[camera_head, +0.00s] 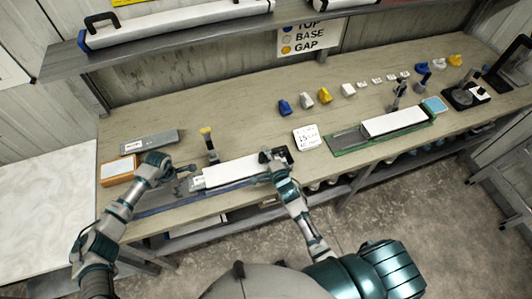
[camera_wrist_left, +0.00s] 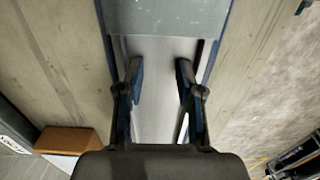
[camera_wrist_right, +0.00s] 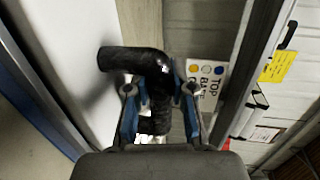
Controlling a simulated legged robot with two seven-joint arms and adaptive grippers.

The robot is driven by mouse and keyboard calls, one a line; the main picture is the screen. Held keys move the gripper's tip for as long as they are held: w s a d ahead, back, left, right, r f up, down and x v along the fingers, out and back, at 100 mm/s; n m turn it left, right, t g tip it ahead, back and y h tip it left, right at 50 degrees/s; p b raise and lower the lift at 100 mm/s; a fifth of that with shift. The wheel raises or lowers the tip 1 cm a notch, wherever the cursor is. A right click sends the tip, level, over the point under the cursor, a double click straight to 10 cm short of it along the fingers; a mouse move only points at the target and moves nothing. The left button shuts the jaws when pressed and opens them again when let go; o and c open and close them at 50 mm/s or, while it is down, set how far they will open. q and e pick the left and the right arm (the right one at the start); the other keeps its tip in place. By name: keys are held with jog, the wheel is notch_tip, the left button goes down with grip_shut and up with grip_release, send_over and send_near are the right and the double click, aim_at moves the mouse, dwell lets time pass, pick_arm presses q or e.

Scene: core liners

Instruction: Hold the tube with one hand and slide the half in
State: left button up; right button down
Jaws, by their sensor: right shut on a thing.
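The white tube (camera_head: 235,171) lies along the blue rack (camera_head: 185,203) at the front of the bench. My right gripper (camera_head: 270,160) is shut on a black bent handle (camera_wrist_right: 135,60) at the tube's right end. The tube's white side also shows in the right wrist view (camera_wrist_right: 60,50). My left gripper (camera_head: 188,172) is at the tube's left end, its fingers apart. In the left wrist view, a grey metal strip (camera_wrist_left: 158,110) runs beneath and between those fingers, up to a paler grey surface (camera_wrist_left: 165,18). I cannot tell whether the fingers touch the strip.
A grey tray (camera_head: 150,141) and an orange box (camera_head: 118,171) lie at the left. A yellow-topped tool (camera_head: 207,140) stands behind the tube.

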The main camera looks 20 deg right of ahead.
aim_at(193, 182)
pick_arm(q)
jog(key=shift+d, duration=5.1)
pick_arm(e)
jog(key=shift+s+f, duration=0.1)
jog(key=shift+f, duration=0.3)
pick_arm(q)
jog(key=shift+a, duration=0.1)
jog(key=shift+a, duration=1.5)
jog(key=shift+r, duration=4.5)
pick_arm(e)
jog(key=c, duration=1.1)
grip_release()
pick_arm(q)
jog(key=shift+w+d, duration=0.1)
pick_arm(e)
jog(key=shift+o, duration=0.9)
jog(key=shift+r, duration=0.15)
